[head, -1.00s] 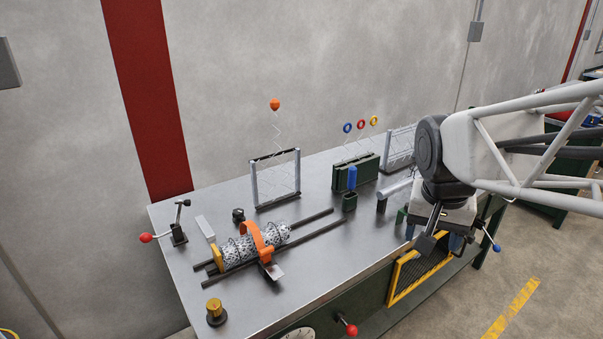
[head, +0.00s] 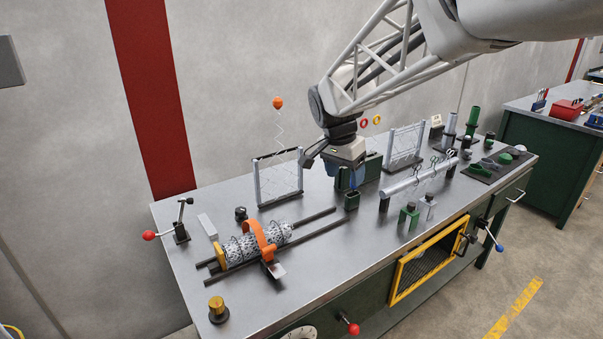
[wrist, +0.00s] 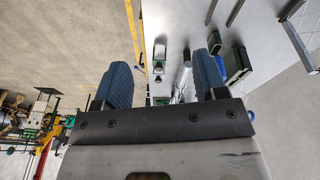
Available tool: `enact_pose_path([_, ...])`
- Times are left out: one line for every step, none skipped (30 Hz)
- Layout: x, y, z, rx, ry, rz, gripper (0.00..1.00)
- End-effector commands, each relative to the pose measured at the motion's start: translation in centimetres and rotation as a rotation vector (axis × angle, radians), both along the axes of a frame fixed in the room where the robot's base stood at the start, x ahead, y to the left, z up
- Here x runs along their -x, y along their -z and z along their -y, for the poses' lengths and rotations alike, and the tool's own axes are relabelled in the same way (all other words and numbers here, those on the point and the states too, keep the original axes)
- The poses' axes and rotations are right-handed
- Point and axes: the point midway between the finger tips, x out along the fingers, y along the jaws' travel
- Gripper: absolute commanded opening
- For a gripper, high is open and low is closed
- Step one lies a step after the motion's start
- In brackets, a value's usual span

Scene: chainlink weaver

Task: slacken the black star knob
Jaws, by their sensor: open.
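A small black knob (head: 240,213), which looks like the star knob, sits on the steel bench behind the mesh-covered roller (head: 240,244) in the head view. Its lobes are too small to make out. It does not show in the wrist view. My gripper (head: 345,172) is over the bench, well to the right of the knob and above it, near the green block. Its two blue fingers stand wide apart with nothing between them in the wrist view (wrist: 163,80).
An orange clamp (head: 262,240) spans the roller, with dark rails beneath. A red-tipped lever (head: 149,235) is at the left. A small green cup (head: 352,201) stands below my gripper.

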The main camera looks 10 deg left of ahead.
Motion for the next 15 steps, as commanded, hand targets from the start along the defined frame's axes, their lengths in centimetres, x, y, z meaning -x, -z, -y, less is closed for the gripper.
enact_pose_path([-1.0, 0.4, -1.4, 0.005, 0.012, 0.0, 0.66])
enact_pose_path([-1.5, 0.7, -2.0, 0.008, 0.022, 0.002, 0.66])
enact_pose_path([-2.1, 1.0, -2.9, 0.011, 0.035, 0.004, 0.66])
enact_pose_path([-2.6, 1.2, -3.6, 0.013, 0.046, 0.006, 0.66])
enact_pose_path([-3.1, 1.5, -4.4, 0.017, 0.056, 0.007, 0.66])
enact_pose_path([-3.7, 1.8, -5.3, 0.02, 0.069, 0.011, 0.66])
enact_pose_path([-4.2, 2.1, -6.0, 0.022, 0.079, 0.013, 0.66])
enact_pose_path([-4.6, 2.3, -6.8, 0.023, 0.09, 0.015, 0.66])
enact_pose_path([-5.3, 2.7, -7.8, 0.028, 0.103, 0.019, 0.66])
enact_pose_path([-5.7, 3.0, -8.5, 0.03, 0.113, 0.022, 0.66])
enact_pose_path([-6.1, 3.3, -9.2, 0.033, 0.124, 0.025, 0.66])
enact_pose_path([-6.7, 3.7, -10.3, 0.036, 0.136, 0.029, 0.66])
enact_pose_path([-7.0, 4.0, -11.1, 0.038, 0.146, 0.032, 0.66])
enact_pose_path([-7.4, 4.4, -11.8, 0.041, 0.157, 0.035, 0.66])
enact_pose_path([-7.9, 4.8, -12.8, 0.044, 0.17, 0.039, 0.66])
